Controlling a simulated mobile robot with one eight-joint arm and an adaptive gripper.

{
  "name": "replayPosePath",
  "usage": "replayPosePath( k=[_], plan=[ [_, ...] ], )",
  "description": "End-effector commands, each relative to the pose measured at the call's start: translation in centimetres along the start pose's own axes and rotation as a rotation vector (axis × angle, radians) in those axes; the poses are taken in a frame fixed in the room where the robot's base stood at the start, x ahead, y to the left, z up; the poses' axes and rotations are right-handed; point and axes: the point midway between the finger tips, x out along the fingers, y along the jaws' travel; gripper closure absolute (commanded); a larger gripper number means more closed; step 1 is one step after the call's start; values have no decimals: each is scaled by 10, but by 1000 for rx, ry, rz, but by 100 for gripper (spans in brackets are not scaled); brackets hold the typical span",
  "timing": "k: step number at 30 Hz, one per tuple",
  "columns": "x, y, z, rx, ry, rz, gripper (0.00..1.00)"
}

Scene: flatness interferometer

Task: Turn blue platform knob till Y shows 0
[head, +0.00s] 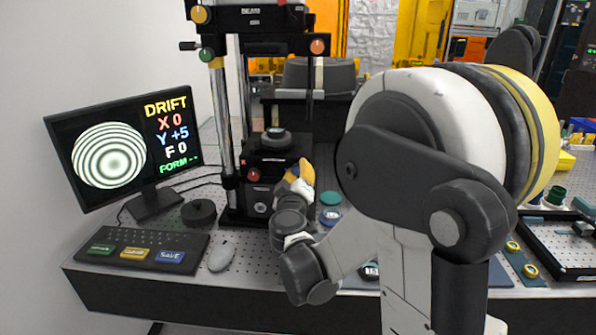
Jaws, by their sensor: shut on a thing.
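The monitor (122,150) at the left reads X 0, Y +5 and F 0, beside a round pattern of rings. The dark platform (268,160) stands low between the posts of the interferometer, with a red knob (253,175) on its front. My gripper (301,177) is at the platform's right front side, seen from behind. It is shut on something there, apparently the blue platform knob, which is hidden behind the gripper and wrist. The fingertips are mostly hidden too.
A keyboard (140,250) with green, yellow and blue keys, a grey mouse (221,256) and a black round puck (198,212) lie left of the stand. Green (207,54) and orange (318,47) knobs sit higher up. My arm covers the bench's middle right.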

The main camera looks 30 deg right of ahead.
Motion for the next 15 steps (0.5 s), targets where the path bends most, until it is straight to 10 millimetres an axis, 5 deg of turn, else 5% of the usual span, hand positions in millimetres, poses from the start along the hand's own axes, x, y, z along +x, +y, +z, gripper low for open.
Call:
replayPosePath(
  k=[15],
  plan=[
    [0,0,0,-357,0,0,100]
  ],
)
